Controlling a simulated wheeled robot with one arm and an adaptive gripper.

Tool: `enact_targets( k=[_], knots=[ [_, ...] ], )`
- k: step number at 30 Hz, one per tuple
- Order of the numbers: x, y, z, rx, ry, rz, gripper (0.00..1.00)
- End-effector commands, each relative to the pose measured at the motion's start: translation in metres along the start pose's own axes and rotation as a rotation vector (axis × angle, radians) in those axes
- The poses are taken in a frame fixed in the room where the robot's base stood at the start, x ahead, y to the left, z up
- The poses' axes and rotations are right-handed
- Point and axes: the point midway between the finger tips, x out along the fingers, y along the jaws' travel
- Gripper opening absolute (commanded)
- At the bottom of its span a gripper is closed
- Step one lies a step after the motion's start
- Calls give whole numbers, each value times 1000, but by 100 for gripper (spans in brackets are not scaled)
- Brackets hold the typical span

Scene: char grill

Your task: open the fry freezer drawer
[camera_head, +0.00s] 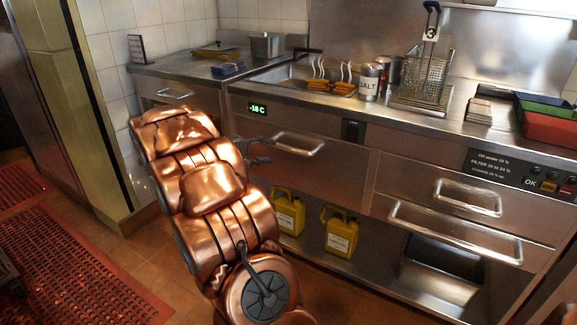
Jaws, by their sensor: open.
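The fry freezer drawer (335,168) has a steel front below the counter. A green display (258,108) reading about -18 C sits at its upper left. The drawer front looks flush with the cabinet, so it appears closed. Its horizontal bar handle (299,146) is near the top of the front. My gripper (268,151) is open and empty, just left of the handle's left end. It appears apart from the handle, though the depth gap is hard to tell. My copper-coloured arm hides the lower left of the drawer front.
Two yellow jugs (341,234) stand on the low shelf below the drawer. More handled drawers (440,205) are at the right. The counter holds a salt canister (370,82) and a fry basket (427,75). Red floor mats (70,270) lie at the left.

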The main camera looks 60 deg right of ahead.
Motion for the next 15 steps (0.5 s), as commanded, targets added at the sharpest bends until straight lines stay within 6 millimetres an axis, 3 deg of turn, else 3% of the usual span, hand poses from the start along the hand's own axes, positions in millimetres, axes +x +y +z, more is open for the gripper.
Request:
enact_targets(
  k=[1, 6, 15],
  knots=[
    [16, -15, -12, 4, -3, 33, 43],
    [39, -17, -37, 21, 3, 120, 43],
    [59, -13, -47, 28, 7, 156, 43]
  ],
)
